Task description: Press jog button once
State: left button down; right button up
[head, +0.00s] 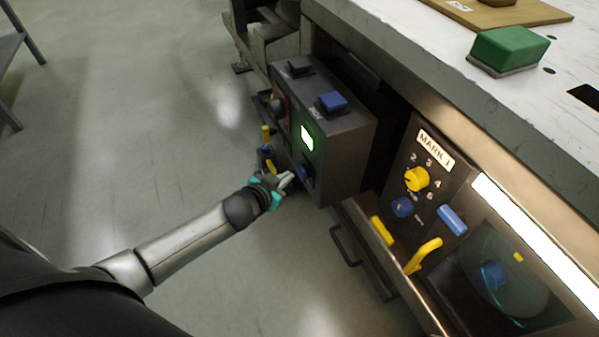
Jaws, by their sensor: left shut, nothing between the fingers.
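A dark grey control box (345,135) hangs at the front of the bench. On its top face sits a raised blue rectangular button (333,102) with a small label beside it, too small to read surely but perhaps "JOG". My left gripper (287,181) is shut and empty. It is at the lower left of the box, beside its front face and well below the blue top button, apart from it. Whether the fingertips touch the box front cannot be told. My right gripper is not in view.
The box front has a lit green display (307,138) and a blue knob (305,172). To the right is a "MARK I" panel (435,147) with a yellow dial (416,179), a blue knob and yellow levers. A green block (508,48) lies on the worktop.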

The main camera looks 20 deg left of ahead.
pick_arm(q)
jog(key=shift+w, duration=0.1)
jog(key=shift+w+d, duration=0.2)
jog(key=shift+d, duration=0.05)
jog(key=shift+w+d, duration=0.45)
jog(key=shift+w, duration=0.05)
dwell(1.3)
jog(key=shift+s+a+p, duration=0.55)
jog(key=shift+s+a, duration=0.15)
jog(key=shift+s, duration=0.1)
jog(key=s+a+p, duration=0.1)
jog(key=s+a, duration=0.2)
jog(key=shift+s+a+p, duration=0.15)
jog(key=shift+s+p, duration=0.2)
jog(key=shift+s, duration=0.05)
